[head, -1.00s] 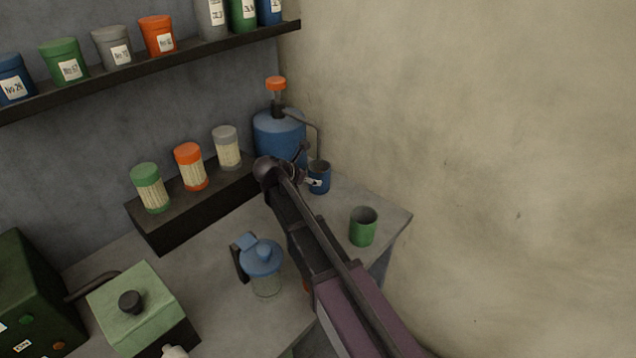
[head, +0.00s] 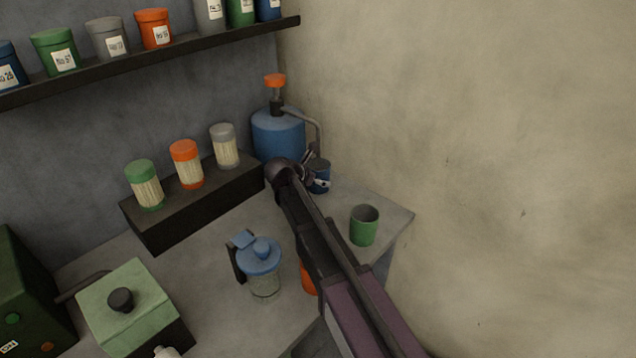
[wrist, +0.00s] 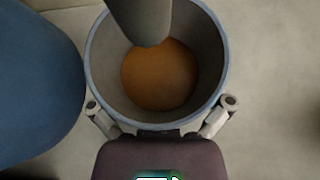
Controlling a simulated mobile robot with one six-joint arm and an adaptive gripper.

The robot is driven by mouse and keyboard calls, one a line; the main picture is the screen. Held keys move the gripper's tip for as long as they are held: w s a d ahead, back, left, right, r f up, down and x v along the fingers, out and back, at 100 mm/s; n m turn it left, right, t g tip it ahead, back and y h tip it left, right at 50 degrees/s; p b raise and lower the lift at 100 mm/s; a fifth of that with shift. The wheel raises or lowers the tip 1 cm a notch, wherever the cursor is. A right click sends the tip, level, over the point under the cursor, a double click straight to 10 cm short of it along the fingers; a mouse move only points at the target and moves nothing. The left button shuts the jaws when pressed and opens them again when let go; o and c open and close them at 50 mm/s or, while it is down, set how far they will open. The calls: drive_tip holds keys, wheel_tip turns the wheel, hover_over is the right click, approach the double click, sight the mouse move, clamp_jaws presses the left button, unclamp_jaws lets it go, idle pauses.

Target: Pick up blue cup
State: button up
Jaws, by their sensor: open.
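The blue cup (head: 321,187) stands on the grey counter below the curved spout of a blue dispenser. In the head view my gripper (head: 313,172) is at the cup, and my arm covers part of the scene in front of it. In the wrist view the cup (wrist: 103,62) is seen from above, with a blue rim, grey inside and an orange-brown bottom or liquid. My gripper (wrist: 161,104) is open, with one finger on each side of the cup's near part. The dark spout (wrist: 143,18) reaches over the cup's mouth.
The blue dispenser (head: 277,135) stands close behind the cup. A green cup (head: 364,226) stands to the right, near the wall. A lidded blue-topped jug (head: 262,265) and a partly hidden orange cup (head: 308,279) are nearer. A dark ledge (head: 190,208) holds several capped jars.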

idle(0.5)
drive_tip(key=c, duration=0.9)
drive_tip(key=shift+r, duration=0.1)
drive_tip(key=shift+r+p, duration=0.55)
drive_tip(key=shift+p, duration=0.15)
drive_tip(key=s+d, duration=0.2)
drive_tip(key=d, duration=0.1)
drive_tip(key=s+d, duration=0.3)
drive_tip(key=shift+s+d+r, duration=0.1)
drive_tip(key=shift+s+d, duration=0.1)
drive_tip(key=shift+d, duration=0.15)
drive_tip(key=r+p, duration=1.3)
drive_tip(key=shift+w+a+r+p, duration=0.2)
drive_tip(key=shift+w+r+p, duration=0.05)
drive_tip(key=shift+p, duration=0.1)
